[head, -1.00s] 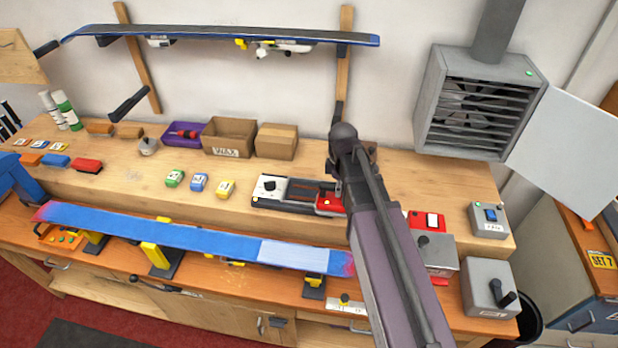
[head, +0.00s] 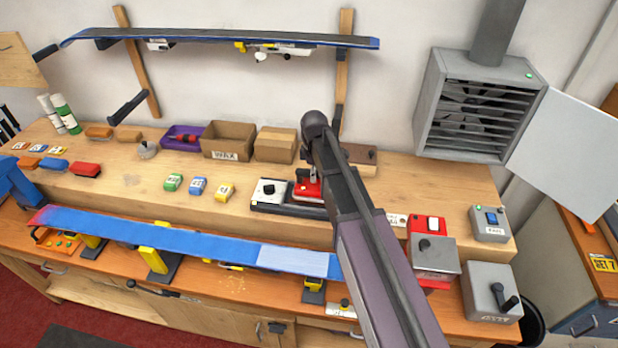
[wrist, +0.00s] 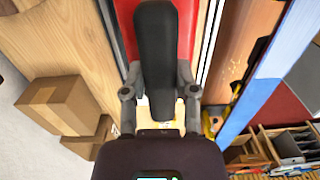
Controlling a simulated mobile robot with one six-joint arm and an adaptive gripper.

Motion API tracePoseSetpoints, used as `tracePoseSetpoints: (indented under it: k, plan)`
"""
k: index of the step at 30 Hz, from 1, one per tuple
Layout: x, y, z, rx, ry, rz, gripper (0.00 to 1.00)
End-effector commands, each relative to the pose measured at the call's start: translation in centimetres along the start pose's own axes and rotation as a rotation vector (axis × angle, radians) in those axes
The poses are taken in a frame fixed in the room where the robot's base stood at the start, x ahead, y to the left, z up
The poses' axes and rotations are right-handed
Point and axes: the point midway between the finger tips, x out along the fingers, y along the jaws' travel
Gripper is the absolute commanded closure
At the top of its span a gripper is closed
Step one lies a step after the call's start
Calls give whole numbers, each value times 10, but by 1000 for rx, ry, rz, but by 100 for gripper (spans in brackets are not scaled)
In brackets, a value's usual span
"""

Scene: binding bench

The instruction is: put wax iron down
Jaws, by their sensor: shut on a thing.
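The wax iron (wrist: 127,30) is red with a black handle. In the wrist view my gripper (wrist: 160,93) is shut on that handle, one finger on each side. In the head view the iron (head: 307,190) shows as a red body at the dark tray-like stand (head: 267,206) with a grey plate and knob at its left end. My arm hides the stand's right part and most of the gripper. I cannot tell whether the iron touches the stand.
Small wax blocks (head: 198,185) lie left of the stand. Cardboard boxes (head: 275,143) stand behind it. A blue ski or board (head: 190,236) lies clamped along the front. A red-and-grey unit (head: 433,255) stands to the right. The bench between blocks and boxes is clear.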

Motion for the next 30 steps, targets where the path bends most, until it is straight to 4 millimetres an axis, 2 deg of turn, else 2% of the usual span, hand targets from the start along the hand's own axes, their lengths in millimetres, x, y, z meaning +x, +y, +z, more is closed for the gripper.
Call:
tracePoseSetpoints:
  k: [8, 14, 21, 30]
  plan:
    - [0, 4, -5, -1, 0, 0, 100]
    - [2, 20, -22, -1, 0, 0, 100]
    - [26, 17, -21, -1, 0, 0, 100]
    - [37, 17, -22, -1, 0, 0, 100]
